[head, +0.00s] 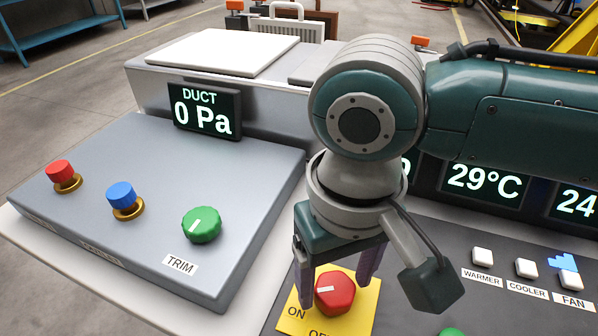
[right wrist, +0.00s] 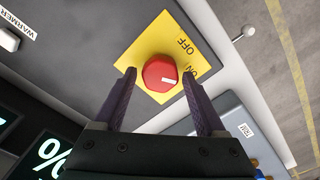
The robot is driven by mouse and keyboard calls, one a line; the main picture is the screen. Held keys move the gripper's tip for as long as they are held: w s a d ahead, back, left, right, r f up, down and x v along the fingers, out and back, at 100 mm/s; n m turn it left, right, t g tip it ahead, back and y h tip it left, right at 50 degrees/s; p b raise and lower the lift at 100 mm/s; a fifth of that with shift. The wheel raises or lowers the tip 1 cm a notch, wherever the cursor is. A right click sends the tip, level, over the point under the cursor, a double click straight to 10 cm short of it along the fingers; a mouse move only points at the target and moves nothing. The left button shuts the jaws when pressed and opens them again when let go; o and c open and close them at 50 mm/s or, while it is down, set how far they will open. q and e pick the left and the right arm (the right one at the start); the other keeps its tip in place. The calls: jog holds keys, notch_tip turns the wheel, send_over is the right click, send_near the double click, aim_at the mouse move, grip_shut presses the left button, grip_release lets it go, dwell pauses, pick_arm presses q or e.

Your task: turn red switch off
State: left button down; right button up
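The red switch (head: 335,293) is a round red knob with a white mark, on a yellow plate (head: 362,316) labelled ON and OFF. Its mark points toward the ON side. The knob also shows in the right wrist view (right wrist: 158,70), with the plate (right wrist: 150,45) around it. My right gripper (head: 334,282) is open and points down at the knob. In the right wrist view its fingertips (right wrist: 159,75) show on either side of the knob, with gaps visible. I cannot tell how far above the plate they are. My left gripper is not in view.
A grey panel with a red button (head: 61,171), a blue button (head: 121,195) and a green TRIM knob (head: 202,224) lies to the left. White buttons (head: 526,268) labelled WARMER, COOLER and FAN are at the right. A DUCT display (head: 204,112) reads 0 Pa.

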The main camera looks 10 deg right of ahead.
jog(key=c, duration=1.1)
jog(key=shift+r+n+p, duration=0.2)
jog(key=shift+n+p, duration=0.8)
jog(key=shift+p, duration=0.15)
jog(key=n+p, duration=0.1)
jog(key=n, duration=0.1)
jog(key=shift+n+p, duration=0.3)
jog(key=shift+p, duration=0.1)
jog(key=n+p, duration=0.1)
jog(key=n, duration=0.2)
jog(key=shift+f+n+p, duration=0.1)
jog(key=shift+n+p, duration=0.7)
jog(key=shift+n, duration=1.4)
jog(key=shift+f, duration=0.1)
